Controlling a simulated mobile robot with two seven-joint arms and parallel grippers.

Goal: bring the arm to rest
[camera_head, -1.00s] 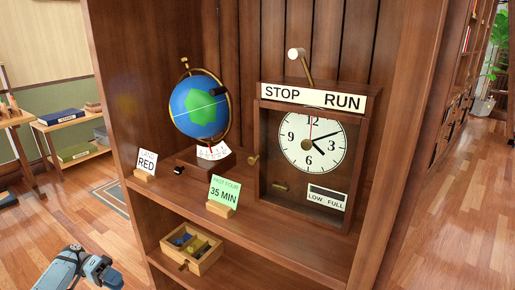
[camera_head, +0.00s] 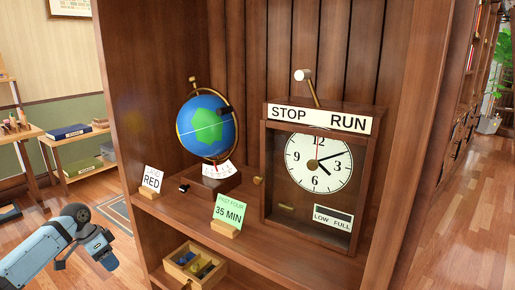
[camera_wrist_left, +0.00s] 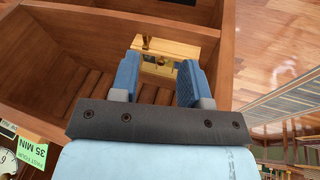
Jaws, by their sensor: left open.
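My left arm comes in at the lower left of the head view, and its gripper (camera_head: 106,262) is left of the bookcase, apart from the shelves. In the left wrist view the gripper (camera_wrist_left: 157,78) shows two blue fingers spread apart with nothing held between them. Beyond the fingers is a small wooden box (camera_wrist_left: 180,47) in the lower shelf bay; it also shows in the head view (camera_head: 178,273) with small blue and yellow pieces inside. My right gripper is in neither view.
The upper shelf (camera_head: 285,255) holds a globe (camera_head: 208,125), a clock case (camera_head: 335,225) with a STOP/RUN sign and lever, a white RED card (camera_head: 152,180) and a green 35 MIN card (camera_head: 229,213). A side table (camera_head: 85,172) with books stands at left. Open floor lies left of the bookcase.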

